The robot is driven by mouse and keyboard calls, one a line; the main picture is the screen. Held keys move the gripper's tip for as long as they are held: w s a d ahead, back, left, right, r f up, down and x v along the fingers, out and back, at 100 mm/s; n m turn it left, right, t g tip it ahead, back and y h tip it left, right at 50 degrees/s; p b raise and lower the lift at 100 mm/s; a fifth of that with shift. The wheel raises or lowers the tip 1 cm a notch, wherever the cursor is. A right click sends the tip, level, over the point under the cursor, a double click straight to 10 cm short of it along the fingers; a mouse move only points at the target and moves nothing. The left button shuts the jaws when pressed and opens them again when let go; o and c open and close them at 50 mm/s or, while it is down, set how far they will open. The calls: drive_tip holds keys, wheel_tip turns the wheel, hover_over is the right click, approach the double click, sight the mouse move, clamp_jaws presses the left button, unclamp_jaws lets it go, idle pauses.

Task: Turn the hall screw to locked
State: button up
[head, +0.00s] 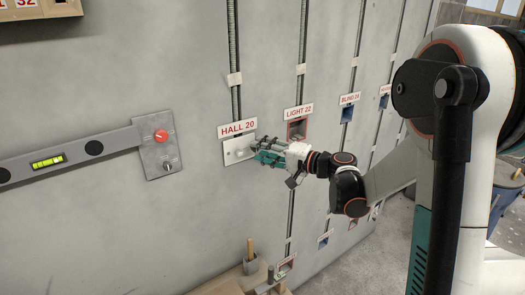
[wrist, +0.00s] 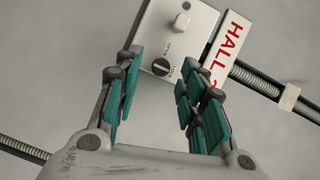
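The hall plate (head: 230,158) is a pale plate on the wall under the HALL 20 sign (head: 238,128). In the wrist view, the plate (wrist: 204,18) carries a pale raised knob (wrist: 181,22) and a dark, round, slotted hall screw (wrist: 160,67). Small OPEN and LOCK marks sit beside the screw; I cannot tell which one its slot points to. My gripper (head: 258,151) is at the plate's right side. In the wrist view, my gripper (wrist: 158,78) is open, with teal fingers either side of the screw and apart from it. In the head view, it hides the screw.
A LIGHT 22 sign (head: 299,111) with a red-edged box (head: 297,130) is close right of the hall plate. Conduits run up the wall. A grey level bar (head: 70,153) and a metal plate with a red knob (head: 160,136) are left. Bare wall lies between.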

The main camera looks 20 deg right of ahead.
drive_tip(key=f+v, duration=0.1)
drive_tip(key=v, duration=1)
drive_tip(key=shift+s+r, duration=0.15)
drive_tip(key=shift+r, duration=0.35)
